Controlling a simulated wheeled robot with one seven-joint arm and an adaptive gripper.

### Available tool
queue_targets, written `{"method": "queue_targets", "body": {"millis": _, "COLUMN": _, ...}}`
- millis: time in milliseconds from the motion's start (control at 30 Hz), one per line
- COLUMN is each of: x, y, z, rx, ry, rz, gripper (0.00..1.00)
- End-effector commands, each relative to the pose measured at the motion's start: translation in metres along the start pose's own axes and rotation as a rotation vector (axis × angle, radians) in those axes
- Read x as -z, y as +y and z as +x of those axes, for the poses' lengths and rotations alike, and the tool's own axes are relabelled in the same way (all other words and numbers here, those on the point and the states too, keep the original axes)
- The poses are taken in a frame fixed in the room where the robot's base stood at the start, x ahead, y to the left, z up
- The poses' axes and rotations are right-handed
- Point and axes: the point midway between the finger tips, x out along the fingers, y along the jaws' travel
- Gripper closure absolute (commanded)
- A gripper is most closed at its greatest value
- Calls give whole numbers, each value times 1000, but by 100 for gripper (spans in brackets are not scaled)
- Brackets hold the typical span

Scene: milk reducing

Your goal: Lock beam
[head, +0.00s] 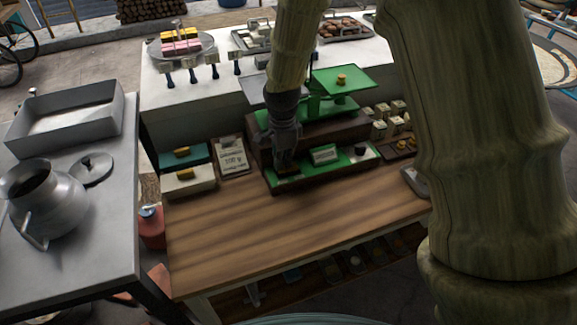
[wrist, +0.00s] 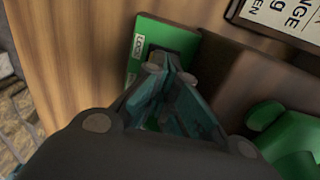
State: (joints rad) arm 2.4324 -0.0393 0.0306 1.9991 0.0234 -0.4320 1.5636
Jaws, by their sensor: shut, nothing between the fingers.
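The green balance scale (head: 337,107) stands on the wooden table, with a dark base and a green front ledge (head: 335,168). A raised green plate (head: 341,80) with a brass knob is on its right; a grey plate shows behind my arm. My gripper (head: 285,167) points down at the left end of the ledge, fingers shut and empty. In the wrist view a white label reading LOCK (wrist: 138,46) lies on the green ledge, just left of the fingertips (wrist: 165,62). A dark part lies under the fingertips; the fingers hide most of it, and I cannot tell whether they touch it.
A sign card (head: 231,156) and two boxes (head: 187,168) stand left of the scale. Small weights (head: 392,118) and a dark tray (head: 400,148) are at its right. The table's front (head: 270,225) is clear. A metal table (head: 80,245) with a milk can (head: 45,200) stands at left.

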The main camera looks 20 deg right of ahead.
Motion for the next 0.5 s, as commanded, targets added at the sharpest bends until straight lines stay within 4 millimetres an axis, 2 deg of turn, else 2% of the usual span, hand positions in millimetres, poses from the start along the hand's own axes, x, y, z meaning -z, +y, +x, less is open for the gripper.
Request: {"method": "queue_targets", "body": {"millis": 500, "x": 0, "y": 0, "z": 6, "rx": -1, "ry": 0, "rz": 0, "gripper": 100}}
